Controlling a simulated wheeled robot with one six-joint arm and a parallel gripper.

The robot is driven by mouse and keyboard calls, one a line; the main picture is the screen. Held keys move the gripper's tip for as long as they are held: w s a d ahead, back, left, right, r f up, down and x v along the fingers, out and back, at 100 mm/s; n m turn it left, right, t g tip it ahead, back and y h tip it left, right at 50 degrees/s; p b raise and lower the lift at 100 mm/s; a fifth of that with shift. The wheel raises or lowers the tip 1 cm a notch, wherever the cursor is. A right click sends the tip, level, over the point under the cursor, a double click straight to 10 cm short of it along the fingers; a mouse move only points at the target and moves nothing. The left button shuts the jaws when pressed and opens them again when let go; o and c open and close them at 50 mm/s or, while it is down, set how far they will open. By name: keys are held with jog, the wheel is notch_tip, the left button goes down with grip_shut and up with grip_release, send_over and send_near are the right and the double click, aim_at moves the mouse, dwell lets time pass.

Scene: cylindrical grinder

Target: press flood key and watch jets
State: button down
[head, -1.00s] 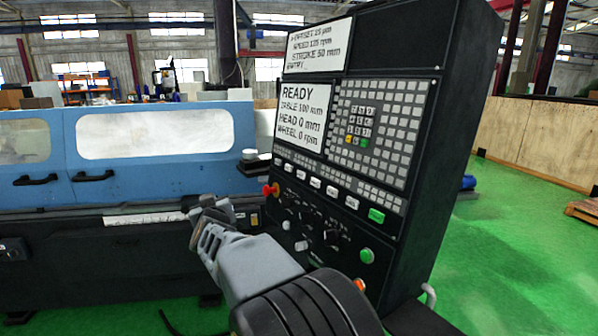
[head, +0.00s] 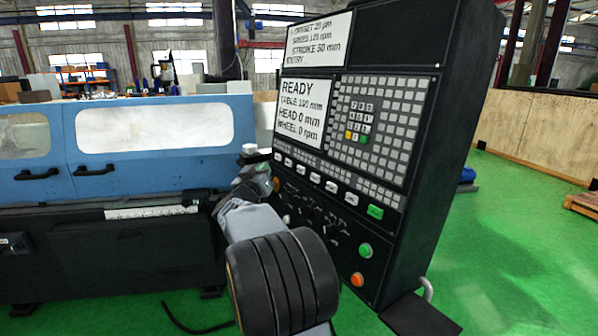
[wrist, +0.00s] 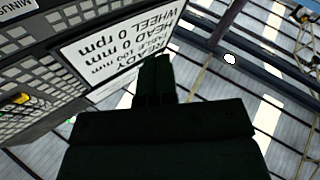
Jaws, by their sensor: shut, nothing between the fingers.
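The control panel (head: 400,120) stands right of centre in the head view. The screen (head: 302,112) reads READY, HEAD 0 mm and WHEEL 0 rpm. My gripper (head: 258,176) is shut and empty near the panel's left edge, at about the row's height; contact is unclear. In the wrist view its fingers (wrist: 154,78) overlap the screen's edge. No jets show.
The blue grinder (head: 160,170) stands left, its doors shut, with a cloudy window (head: 150,128). Green (head: 365,250) and orange (head: 357,280) buttons sit low on the panel. A grey handle (head: 428,290) juts from its lower right.

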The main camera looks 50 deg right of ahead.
aim_at(301, 170)
jog(key=s+d+f+b, duration=0.1)
jog(key=s+d+b, duration=0.1)
jog(key=d, duration=0.6)
jog(key=shift+s+f+b, duration=0.25)
jog(key=shift+s+b, duration=0.05)
jog(key=shift+b, duration=0.1)
jog(key=shift+d, duration=0.2)
dwell(1.8)
jog(key=shift+s+d+f, duration=0.1)
jog(key=shift+s+d, duration=0.05)
jog(key=shift+d, duration=0.1)
jog(key=shift+s+d, duration=0.15)
jog(key=shift+d, duration=0.25)
dwell(0.7)
jog(key=shift+a, duration=0.15)
jog(key=shift+w+a, duration=0.25)
jog(key=shift+a, duration=0.4)
dwell(0.3)
